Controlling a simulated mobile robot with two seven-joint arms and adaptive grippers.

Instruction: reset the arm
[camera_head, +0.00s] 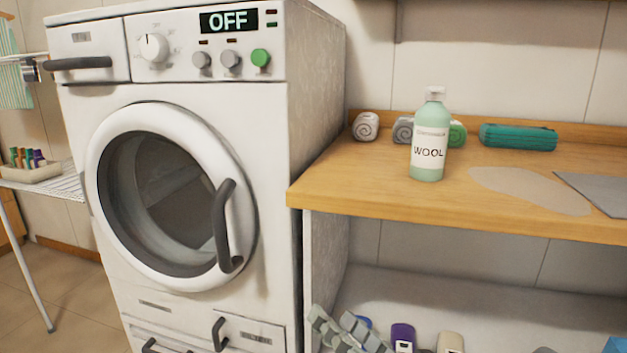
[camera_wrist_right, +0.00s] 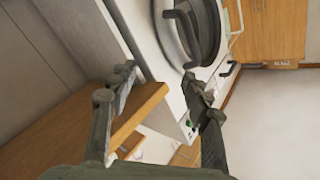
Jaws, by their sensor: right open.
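My right gripper (camera_head: 335,322) shows at the bottom middle of the head view, low beside the washer's right side and below the wooden counter. Only its grey fingers show; the rest of the arm is cut off. In the right wrist view the right gripper (camera_wrist_right: 158,82) has its two fingers spread wide apart with nothing between them. The counter's edge and the washer lie beyond the fingers. My left gripper is in neither view.
A white washer (camera_head: 200,300) with a shut round door and "OFF" display stands left. The wooden counter (camera_head: 330,187) bears a green WOOL bottle (camera_head: 428,140), rolled towels and a teal bundle (camera_head: 518,137). Bottles, including a purple one (camera_head: 403,337), stand below. A drying rack (camera_head: 60,183) stands far left.

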